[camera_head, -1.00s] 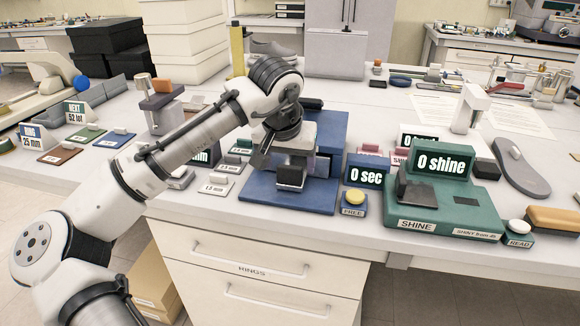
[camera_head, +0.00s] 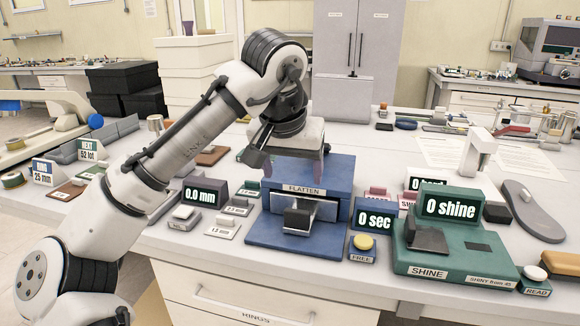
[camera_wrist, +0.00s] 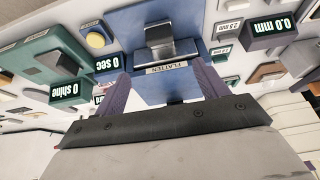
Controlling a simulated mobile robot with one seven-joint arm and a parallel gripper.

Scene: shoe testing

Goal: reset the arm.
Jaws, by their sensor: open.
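My gripper (camera_head: 297,158) hangs over the back of the blue FLATTEN press (camera_head: 325,180), its jaws pointing down. My arm is bent, reaching in from the lower left of the head view.
Right of the press are a "0 sec" display (camera_head: 374,219), a yellow FREE button (camera_head: 363,242) and a green SHINE tester (camera_head: 455,250). A "0.0 mm" gauge (camera_head: 203,195) is at left. Black boxes (camera_head: 127,85) stand behind. Open air surrounds my raised elbow.

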